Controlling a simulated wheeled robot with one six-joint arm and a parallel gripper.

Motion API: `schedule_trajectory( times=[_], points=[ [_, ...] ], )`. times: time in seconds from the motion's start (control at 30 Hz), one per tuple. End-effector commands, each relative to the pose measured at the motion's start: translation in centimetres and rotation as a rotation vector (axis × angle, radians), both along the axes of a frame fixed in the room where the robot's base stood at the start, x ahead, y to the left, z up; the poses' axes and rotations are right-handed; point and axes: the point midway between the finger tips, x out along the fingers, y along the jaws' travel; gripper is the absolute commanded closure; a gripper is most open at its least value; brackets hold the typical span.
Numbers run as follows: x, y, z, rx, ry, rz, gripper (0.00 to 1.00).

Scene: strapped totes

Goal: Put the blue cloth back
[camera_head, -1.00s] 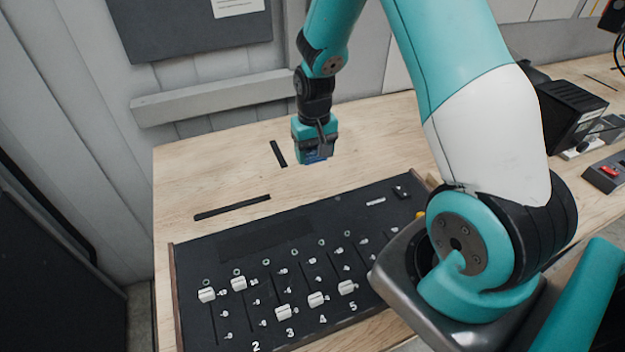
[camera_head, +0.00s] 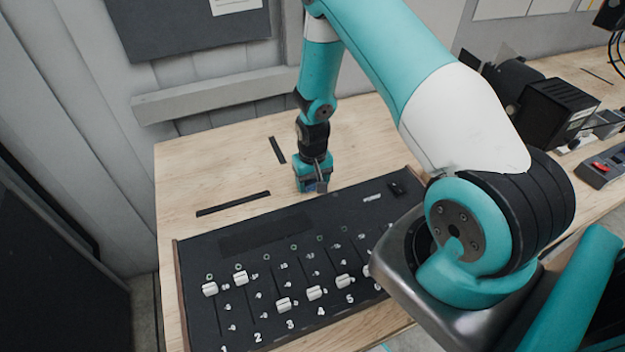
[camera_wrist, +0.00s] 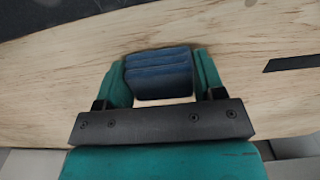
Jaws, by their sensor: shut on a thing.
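The blue cloth (camera_wrist: 158,82) is a small folded block with several layers, seen between my fingers in the wrist view. My gripper (camera_wrist: 161,72) is shut on it, one teal finger at each side. In the head view my gripper (camera_head: 314,187) points down over the wooden table, just behind the back edge of the black slider panel. Only a small bit of the cloth (camera_head: 318,187) shows there, the rest hidden by the fingers. I cannot tell whether the cloth touches the table.
The black slider panel (camera_head: 265,240) with white knobs lies in front of my gripper. Two black strips (camera_head: 233,204) (camera_head: 277,150) mark the wooden table (camera_head: 215,175), which is clear left of my gripper. Dark equipment (camera_head: 555,110) stands at the right. A grey wall ledge is behind.

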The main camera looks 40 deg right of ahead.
Motion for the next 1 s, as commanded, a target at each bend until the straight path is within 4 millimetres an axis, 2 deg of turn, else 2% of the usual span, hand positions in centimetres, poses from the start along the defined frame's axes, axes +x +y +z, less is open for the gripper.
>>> schedule_trajectory(
  times=[0.07, 0.1, 0.2, 0.47, 0.63, 0.77, 1.0],
  points=[
    [0.0, 0.0, -0.4, 0.0, 0.0, 0.0, 0.63],
    [0.0, 0.0, -0.4, 0.0, 0.0, 0.0, 0.35],
    [0.0, 0.0, -0.3, 0.0, 0.001, 0.0, 0.12],
    [0.0, 0.0, -0.2, 0.0, 0.001, 0.0, 0.12],
    [0.1, 0.0, 0.7, -0.001, -0.002, 0.0, 0.12],
    [0.1, 0.0, 2.7, -0.001, -0.004, 0.0, 0.12],
    [0.1, 0.0, 7.7, -0.002, -0.006, 0.0, 0.12]
  ],
)
